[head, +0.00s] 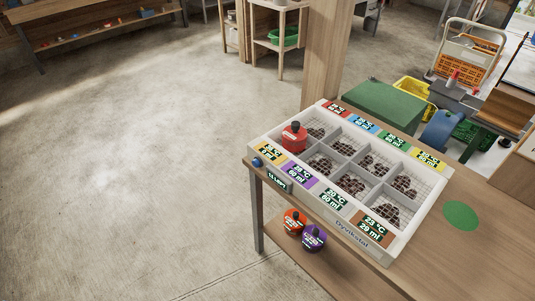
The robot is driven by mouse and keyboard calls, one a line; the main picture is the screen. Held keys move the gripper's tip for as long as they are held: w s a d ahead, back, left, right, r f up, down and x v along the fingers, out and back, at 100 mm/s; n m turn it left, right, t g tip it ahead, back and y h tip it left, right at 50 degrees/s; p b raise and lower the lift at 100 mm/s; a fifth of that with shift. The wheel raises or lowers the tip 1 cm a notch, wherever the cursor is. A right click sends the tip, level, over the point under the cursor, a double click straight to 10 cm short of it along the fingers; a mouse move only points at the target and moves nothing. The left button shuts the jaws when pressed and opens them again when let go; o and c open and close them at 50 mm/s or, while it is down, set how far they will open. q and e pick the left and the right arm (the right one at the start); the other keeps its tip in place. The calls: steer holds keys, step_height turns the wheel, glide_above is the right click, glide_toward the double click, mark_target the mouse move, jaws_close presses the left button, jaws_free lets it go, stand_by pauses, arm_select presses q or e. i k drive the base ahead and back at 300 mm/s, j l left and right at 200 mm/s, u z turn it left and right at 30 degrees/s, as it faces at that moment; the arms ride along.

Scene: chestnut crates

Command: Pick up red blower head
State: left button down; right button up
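The crate lies on a wooden table (485,222). Neither of my grippers shows in the head view.
The other compartments hold dark brown chestnuts under mesh; coloured labels line the crate. An orange-red head (294,221) and a purple head (314,239) sit on the lower shelf. A green box (383,106) and a wooden post (326,55) stand behind. The floor at left is clear.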

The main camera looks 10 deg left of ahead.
mark_target(294, 136)
steer(key=i+j, duration=0.9)
steer(key=j, duration=0.1)
